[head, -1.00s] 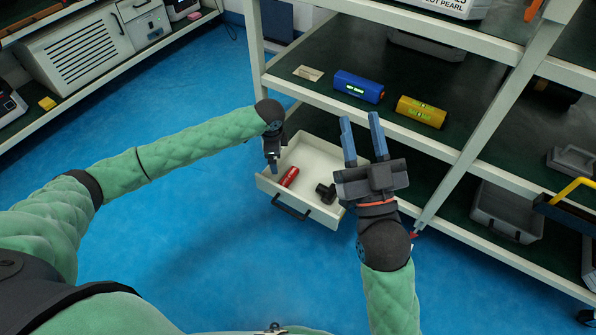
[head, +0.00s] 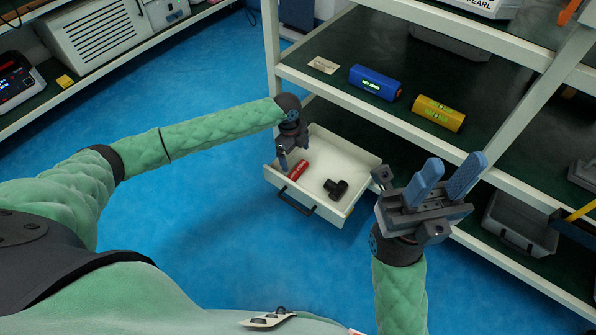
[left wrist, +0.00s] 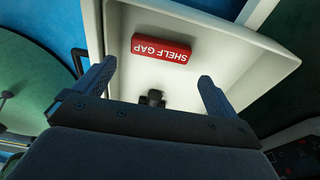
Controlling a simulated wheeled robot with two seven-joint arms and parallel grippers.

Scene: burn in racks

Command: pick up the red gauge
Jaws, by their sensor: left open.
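The red gauge (head: 298,169), a small red block, lies in the open white drawer (head: 345,205). In the left wrist view the gauge (left wrist: 161,48) shows the words "SHELF GAP" and lies beyond my fingertips, near the drawer wall. My left gripper (head: 284,164) hangs over the left part of the drawer, just left of the gauge in the head view. Its fingers (left wrist: 156,82) are spread with nothing between them touching. My right gripper (head: 447,170) is open and empty, right of the drawer, fingers pointing up.
A black fitting (head: 336,188) lies in the drawer, right of the gauge. A blue level (head: 375,82) and a yellow level (head: 438,113) stand on the shelf above. A grey bin (head: 520,224) is on the lower shelf at right. The blue floor (head: 215,230) before the drawer is clear.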

